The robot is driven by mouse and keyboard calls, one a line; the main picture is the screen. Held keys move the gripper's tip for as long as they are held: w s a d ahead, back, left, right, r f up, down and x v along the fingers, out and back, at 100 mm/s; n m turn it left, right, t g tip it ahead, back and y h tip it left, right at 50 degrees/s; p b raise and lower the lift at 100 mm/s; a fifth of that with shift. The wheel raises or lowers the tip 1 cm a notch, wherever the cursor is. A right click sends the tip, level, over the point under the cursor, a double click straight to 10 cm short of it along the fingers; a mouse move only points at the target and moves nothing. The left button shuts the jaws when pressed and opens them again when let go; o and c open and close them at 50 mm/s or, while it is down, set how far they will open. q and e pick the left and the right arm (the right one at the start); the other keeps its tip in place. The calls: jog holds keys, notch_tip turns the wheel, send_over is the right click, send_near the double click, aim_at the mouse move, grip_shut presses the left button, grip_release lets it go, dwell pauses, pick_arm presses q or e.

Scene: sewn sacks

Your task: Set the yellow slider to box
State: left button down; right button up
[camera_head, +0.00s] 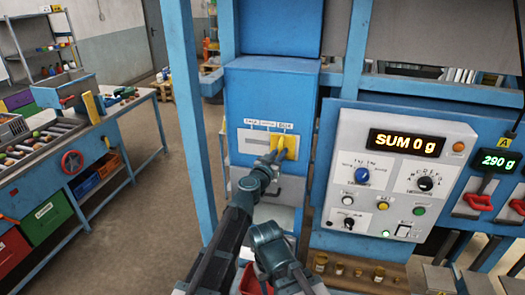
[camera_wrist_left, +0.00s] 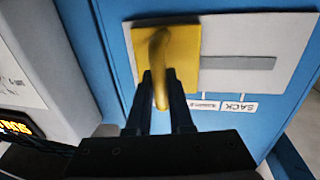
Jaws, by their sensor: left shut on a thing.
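The yellow slider (camera_head: 287,144) sits at the right end of its slot in the white scale plate (camera_head: 247,144) on the blue cabinet, under the label that seems to read BOX. The SACK label is at the left end, with another label between them. In the left wrist view the slider's yellow plate (camera_wrist_left: 187,40) covers one end of the slot, and its handle (camera_wrist_left: 160,75) sticks out towards me. My left gripper (camera_head: 272,157) is at the slider. Its two fingers (camera_wrist_left: 162,95) are shut on the handle. My right gripper is not seen.
A control panel (camera_head: 385,185) with a display reading SUM 0 g and knobs stands right of the cabinet. A blue post (camera_head: 188,110) rises to the left of my arm. A workbench (camera_head: 120,135) with bins is at the far left, with open floor (camera_head: 140,220) between.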

pick_arm(q)
jog(key=shift+s+d, duration=0.1)
jog(key=shift+d, duration=0.25)
jog(key=c, duration=0.8)
grip_release()
jog(key=shift+d, duration=0.2)
jog(key=shift+a, duration=0.1)
jog(key=shift+a, duration=0.1)
jog(key=v, duration=1.3)
jog(key=shift+s, duration=0.35)
jog(key=shift+a, duration=0.15)
